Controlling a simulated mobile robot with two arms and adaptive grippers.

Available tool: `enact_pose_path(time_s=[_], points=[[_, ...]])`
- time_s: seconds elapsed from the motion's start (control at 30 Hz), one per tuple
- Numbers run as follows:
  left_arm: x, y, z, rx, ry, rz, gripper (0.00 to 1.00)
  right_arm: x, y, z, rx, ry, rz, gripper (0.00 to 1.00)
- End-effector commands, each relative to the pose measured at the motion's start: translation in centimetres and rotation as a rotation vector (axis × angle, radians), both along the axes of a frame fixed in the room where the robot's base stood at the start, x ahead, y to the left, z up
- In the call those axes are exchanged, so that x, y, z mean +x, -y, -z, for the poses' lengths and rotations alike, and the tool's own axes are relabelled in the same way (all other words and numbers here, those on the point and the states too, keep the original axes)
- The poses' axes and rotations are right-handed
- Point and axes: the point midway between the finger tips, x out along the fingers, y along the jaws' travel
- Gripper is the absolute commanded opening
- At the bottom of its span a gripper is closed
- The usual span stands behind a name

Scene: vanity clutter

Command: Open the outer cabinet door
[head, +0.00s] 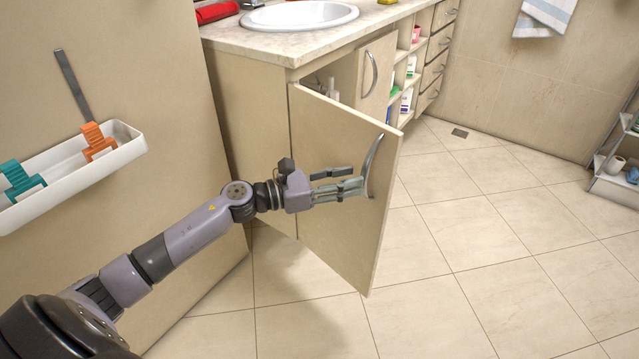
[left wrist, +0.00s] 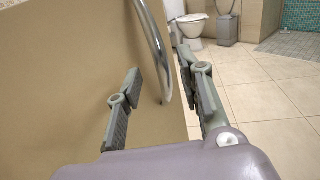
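The outer cabinet door (head: 340,200) is a beige panel that stands swung out from the vanity cabinet, at a wide angle. Its curved metal handle (head: 374,165) is near the free edge; it also shows in the left wrist view (left wrist: 154,45). My left gripper (head: 352,180) is at the outer face of the door by the handle. Its fingers (left wrist: 163,90) are spread apart, and the lower part of the handle appears between them in the left wrist view. I cannot tell whether they touch it. My right gripper is out of view.
The vanity counter (head: 285,43) with a sink (head: 300,14) is above the door. A second closed door (head: 375,68), open shelves and drawers continue along it. A white wall tray (head: 75,178) is at the left. The tiled floor (head: 480,250) right of the door is clear. A rack (head: 616,185) stands far right.

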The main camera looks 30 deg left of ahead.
Motion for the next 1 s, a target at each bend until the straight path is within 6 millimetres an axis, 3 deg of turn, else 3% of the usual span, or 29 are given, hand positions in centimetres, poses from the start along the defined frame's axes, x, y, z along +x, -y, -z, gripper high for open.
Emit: enact_pose_path(time_s=[0.2,0.4,1.0], points=[[-3.2,-2.9,0.2,0.001,-0.003,-0.001,0.35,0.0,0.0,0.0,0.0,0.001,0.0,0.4],[-5.0,-4.5,0.1,0.001,-0.001,-0.001,0.35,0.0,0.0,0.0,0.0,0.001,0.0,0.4],[-5.5,-5.0,0.0,0.001,0.002,0.0,0.35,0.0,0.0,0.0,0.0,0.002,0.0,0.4]])
